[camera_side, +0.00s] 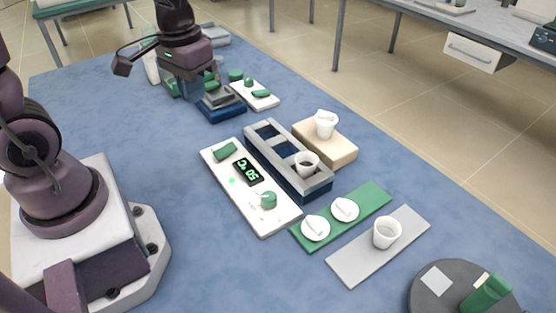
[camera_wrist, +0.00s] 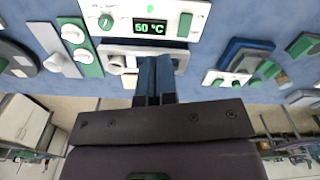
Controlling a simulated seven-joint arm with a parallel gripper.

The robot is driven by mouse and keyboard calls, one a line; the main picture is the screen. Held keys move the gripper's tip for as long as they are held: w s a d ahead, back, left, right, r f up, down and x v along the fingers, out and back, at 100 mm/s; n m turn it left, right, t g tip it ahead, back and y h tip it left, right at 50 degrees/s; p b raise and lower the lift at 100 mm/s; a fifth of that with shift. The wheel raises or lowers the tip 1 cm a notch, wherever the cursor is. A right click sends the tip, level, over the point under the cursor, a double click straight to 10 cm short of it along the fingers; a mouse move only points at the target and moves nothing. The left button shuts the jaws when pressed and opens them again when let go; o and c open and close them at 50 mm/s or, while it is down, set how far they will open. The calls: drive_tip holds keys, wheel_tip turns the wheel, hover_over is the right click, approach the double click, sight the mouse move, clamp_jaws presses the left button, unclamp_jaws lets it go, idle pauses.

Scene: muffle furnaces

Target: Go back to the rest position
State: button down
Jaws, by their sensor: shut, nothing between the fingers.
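My gripper (camera_wrist: 154,98) is shut and empty, its two fingers together in the wrist view. In the side view my gripper (camera_side: 190,90) hangs over the far left part of the blue table, close to a small blue and grey block (camera_side: 221,104); the fingertips are hard to make out there. The white control panel (camera_side: 245,190) has a green display reading 50 °C, also seen in the wrist view (camera_wrist: 150,26). Beside it stands the grey and blue rack (camera_side: 262,145), with a white cup (camera_side: 307,164) in its near end.
A white cup (camera_side: 326,124) stands on a beige block (camera_side: 338,150). Another cup (camera_side: 387,232) stands on a grey plate (camera_side: 350,262). A round dark base (camera_side: 428,290) is at the near right. Bare table lies left of the panel.

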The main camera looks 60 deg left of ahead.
drive_tip(key=s+d+r+m+t, duration=0.1)
drive_tip(key=s+d+r+t, duration=0.1)
drive_tip(key=r, duration=0.3)
drive_tip(key=s+d+r+m+t, duration=0.2)
drive_tip(key=s+d+r+t, duration=0.1)
drive_tip(key=r, duration=0.3)
drive_tip(key=shift+s+d+r, duration=0.25)
drive_tip(key=shift+s+d, duration=0.1)
drive_tip(key=shift+d, duration=0.15)
